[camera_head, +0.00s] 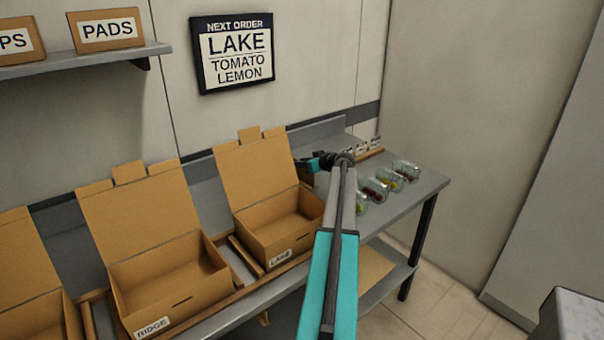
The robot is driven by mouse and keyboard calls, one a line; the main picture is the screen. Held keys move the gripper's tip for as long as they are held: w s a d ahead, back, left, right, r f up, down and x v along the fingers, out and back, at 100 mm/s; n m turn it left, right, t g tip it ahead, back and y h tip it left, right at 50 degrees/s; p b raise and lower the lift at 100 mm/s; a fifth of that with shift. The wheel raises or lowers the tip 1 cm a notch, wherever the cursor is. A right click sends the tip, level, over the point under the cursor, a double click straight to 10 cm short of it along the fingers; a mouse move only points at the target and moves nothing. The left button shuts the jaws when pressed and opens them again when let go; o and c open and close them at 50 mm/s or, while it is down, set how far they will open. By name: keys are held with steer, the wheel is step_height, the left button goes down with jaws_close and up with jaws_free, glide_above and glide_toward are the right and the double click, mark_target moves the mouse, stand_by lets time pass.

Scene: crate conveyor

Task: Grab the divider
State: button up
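I cannot clearly make out a divider. A flat tan sheet (374,268) lies on the table's lower shelf, partly hidden by my arm; I cannot tell whether it is the divider. The open cardboard box labelled LAKE (282,260) stands on the table with its lid up and looks empty inside. My arm reaches across its right side, and my gripper (308,165) is beyond the box near the back of the table. The fingers are too small and hidden to show whether they are open or hold anything.
An open box labelled RIDGE (165,322) stands to the left, with another box (30,265) beyond it. A sign (235,52) reads LAKE, TOMATO, LEMON.

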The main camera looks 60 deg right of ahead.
stand_by(0.4)
jaws_close()
steer(key=shift+r, duration=0.15)
steer(key=shift+r+b, duration=1.2)
steer(key=shift+r, duration=3.65)
